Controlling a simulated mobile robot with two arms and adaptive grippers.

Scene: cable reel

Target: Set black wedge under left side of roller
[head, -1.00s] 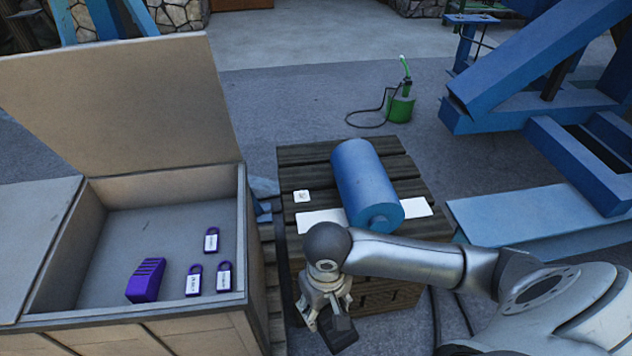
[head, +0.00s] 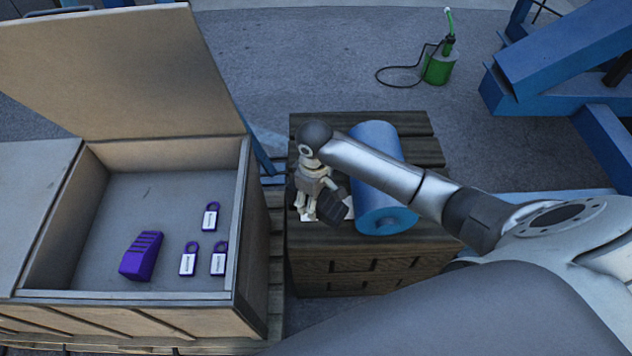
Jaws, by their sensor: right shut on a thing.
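The blue roller (head: 377,205) lies on a dark slatted wooden stand (head: 425,155), and my right forearm crosses over its middle. My right gripper (head: 318,206) is shut on the black wedge (head: 334,206) just left of the roller's near part. The wedge is close to the roller's left side. I cannot tell whether it touches the roller or the slats. My left gripper is not in view.
An open wooden crate (head: 243,215) at left holds a purple ridged block (head: 141,256) and several purple padlock-shaped tags (head: 210,218). Its lid (head: 110,70) stands raised. A green canister (head: 439,68) stands behind, and blue steel framing (head: 545,75) is at right.

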